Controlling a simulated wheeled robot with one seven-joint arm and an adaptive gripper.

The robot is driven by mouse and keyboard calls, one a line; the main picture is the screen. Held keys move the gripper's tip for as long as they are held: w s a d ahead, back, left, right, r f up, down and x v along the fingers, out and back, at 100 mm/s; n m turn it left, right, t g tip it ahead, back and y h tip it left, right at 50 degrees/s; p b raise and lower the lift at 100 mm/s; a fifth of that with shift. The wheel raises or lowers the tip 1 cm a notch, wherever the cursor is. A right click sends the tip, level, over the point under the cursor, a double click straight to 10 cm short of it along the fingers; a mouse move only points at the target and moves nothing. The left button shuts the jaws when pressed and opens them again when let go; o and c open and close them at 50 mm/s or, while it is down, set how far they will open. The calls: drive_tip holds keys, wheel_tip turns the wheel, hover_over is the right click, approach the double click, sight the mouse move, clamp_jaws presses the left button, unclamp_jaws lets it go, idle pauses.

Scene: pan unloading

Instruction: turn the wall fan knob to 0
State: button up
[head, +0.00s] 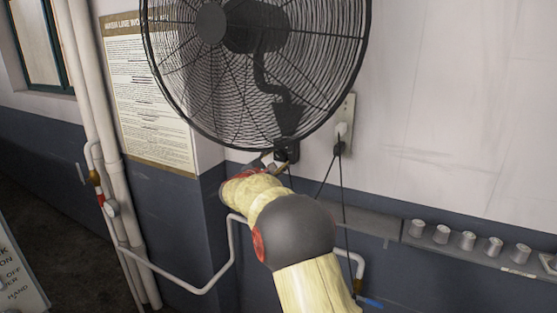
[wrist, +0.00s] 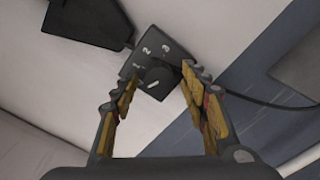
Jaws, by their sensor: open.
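The wall fan (head: 211,24) is a black caged fan on the white wall in the head view. Its dark switch box (head: 289,150) sits just below it, partly hidden by my arm. In the wrist view, the switch box (wrist: 132,68) shows the numbers 1, 2 and 3 around a round black knob (wrist: 160,77). A short pale mark shows on the knob; I cannot tell which setting it points to. My gripper (wrist: 160,88) is open, with one yellow-padded finger on each side of the knob. Contact cannot be made out. My gripper is also near the box in the head view (head: 275,167).
A wall socket (head: 344,124) with hanging black cables is right of the fan. White pipes (head: 92,130) and a notice board (head: 148,90) stand left. A grey ledge (head: 380,224) with several metal cups is at the lower right. A black part (wrist: 90,20) is upper left in the wrist view.

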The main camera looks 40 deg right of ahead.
drive_tip(key=v, duration=1.1)
drive_tip(key=shift+a, duration=0.15)
drive_tip(key=shift+f, duration=0.1)
drive_tip(key=s+a+f+m+g+y, duration=0.1)
drive_tip(key=s+f+m+g+y, duration=0.25)
drive_tip(key=s+f, duration=0.6)
drive_tip(key=s+a+f+m+g+y, duration=0.2)
drive_tip(key=s+a+f+m+y, duration=0.2)
drive_tip(key=s+a+f, duration=0.4)
drive_tip(key=s+a+r+m+t+y, duration=0.2)
drive_tip(key=s+a+y, duration=0.2)
drive_tip(key=s+a, duration=0.6)
drive_tip(key=s+a+r+m+t+y, duration=0.2)
drive_tip(key=s+a+y, duration=0.3)
drive_tip(key=s+a, duration=0.5)
drive_tip(key=a+r+m, duration=0.1)
drive_tip(key=a, duration=0.3)
drive_tip(key=shift+r, duration=0.2)
